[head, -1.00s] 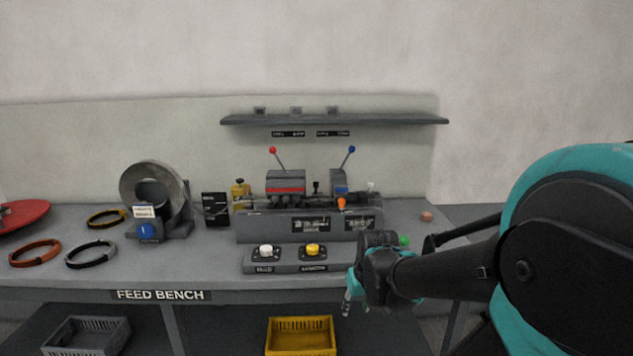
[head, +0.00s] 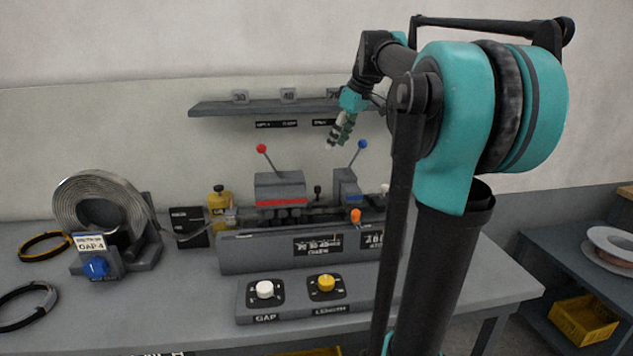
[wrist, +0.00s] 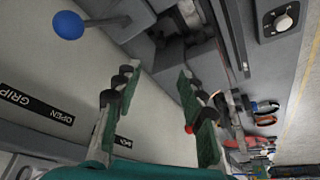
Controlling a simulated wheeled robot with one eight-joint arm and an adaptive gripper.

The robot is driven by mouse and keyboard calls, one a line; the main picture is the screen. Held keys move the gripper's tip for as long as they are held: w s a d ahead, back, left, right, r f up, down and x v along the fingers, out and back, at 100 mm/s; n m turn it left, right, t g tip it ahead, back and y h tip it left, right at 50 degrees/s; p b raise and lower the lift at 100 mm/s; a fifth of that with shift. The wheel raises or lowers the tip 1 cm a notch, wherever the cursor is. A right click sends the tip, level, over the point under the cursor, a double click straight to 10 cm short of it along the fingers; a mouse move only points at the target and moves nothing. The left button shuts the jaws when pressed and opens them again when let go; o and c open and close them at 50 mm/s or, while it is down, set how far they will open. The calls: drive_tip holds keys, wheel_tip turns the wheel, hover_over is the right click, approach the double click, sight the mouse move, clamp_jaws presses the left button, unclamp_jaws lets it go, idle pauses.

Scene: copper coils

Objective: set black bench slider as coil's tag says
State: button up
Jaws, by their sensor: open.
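The metal coil (head: 98,205) stands on a holder at the left of the bench. Its white tag (head: 90,243) reads "GAP 4" on the lower line; the upper line is too small to read. A small black knob (head: 318,190) stands on the machine between the red-lever block (head: 280,187) and the blue-lever block (head: 345,186); I cannot tell whether it is the slider. My gripper (head: 336,132) is raised above the machine, in front of the wall, open and empty. In the wrist view its fingers (wrist: 155,82) are spread apart.
A white knob (head: 265,289) over a "GAP" label and a yellow knob (head: 326,283) sit at the bench front. A shelf (head: 225,107) with numbered blocks is behind my gripper. The blue lever ball (head: 362,144) rises near it. A yellow pot (head: 219,205) stands left of the machine.

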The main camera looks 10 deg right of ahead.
sight(318, 187)
drive_tip(key=x, duration=1.7)
drive_tip(key=shift+f, duration=0.15)
clamp_jaws()
drive_tip(key=shift+s, duration=0.1)
